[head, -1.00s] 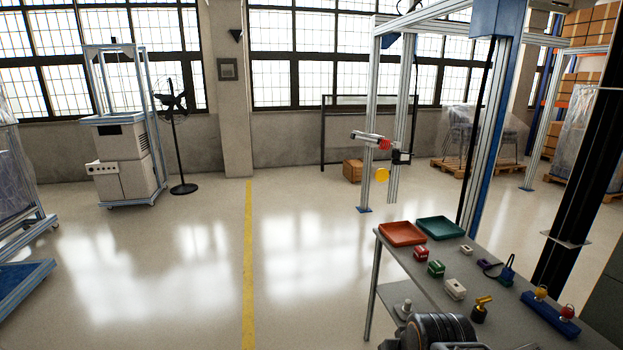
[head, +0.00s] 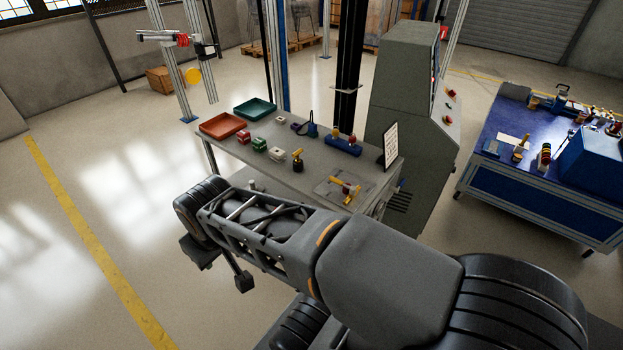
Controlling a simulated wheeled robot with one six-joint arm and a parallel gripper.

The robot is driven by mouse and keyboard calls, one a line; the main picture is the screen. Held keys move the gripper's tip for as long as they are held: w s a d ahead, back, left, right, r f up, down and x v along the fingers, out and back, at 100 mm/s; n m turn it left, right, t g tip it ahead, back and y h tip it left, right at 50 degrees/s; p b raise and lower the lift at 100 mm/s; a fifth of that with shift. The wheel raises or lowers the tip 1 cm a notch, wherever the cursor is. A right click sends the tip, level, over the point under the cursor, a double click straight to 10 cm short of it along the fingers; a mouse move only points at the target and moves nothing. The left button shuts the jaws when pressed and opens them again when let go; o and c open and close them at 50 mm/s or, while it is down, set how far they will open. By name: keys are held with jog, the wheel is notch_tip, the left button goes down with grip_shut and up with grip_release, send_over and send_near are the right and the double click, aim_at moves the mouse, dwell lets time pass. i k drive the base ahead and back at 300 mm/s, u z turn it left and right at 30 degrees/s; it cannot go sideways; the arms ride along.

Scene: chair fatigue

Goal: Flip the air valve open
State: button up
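A yellow lever-like part with a red piece (head: 343,188) sits on a plate at the front right of the grey table (head: 232,152). A small dark fitting with a yellow handle (head: 297,159) stands to its left. I cannot tell which of the two is the air valve, nor its lever's position. My arm crosses the front of the view, and its dark end, with my gripper (head: 228,268), hangs over the floor left of and in front of the table, apart from both parts. The fingers are too unclear to tell open from shut.
The table also holds a red tray (head: 222,125), a green tray (head: 255,109), small red, green and white blocks, a blue base with knobs (head: 343,146) and a sign (head: 390,145). A grey cabinet (head: 400,90) stands behind, a blue workbench (head: 545,175) right. Floor at left is clear.

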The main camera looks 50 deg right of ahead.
aim_at(341, 183)
jog(key=u, duration=0.65)
jog(key=k, duration=0.9)
jog(key=z, duration=1.5)
jog(key=i, duration=0.5)
jog(key=u, duration=0.05)
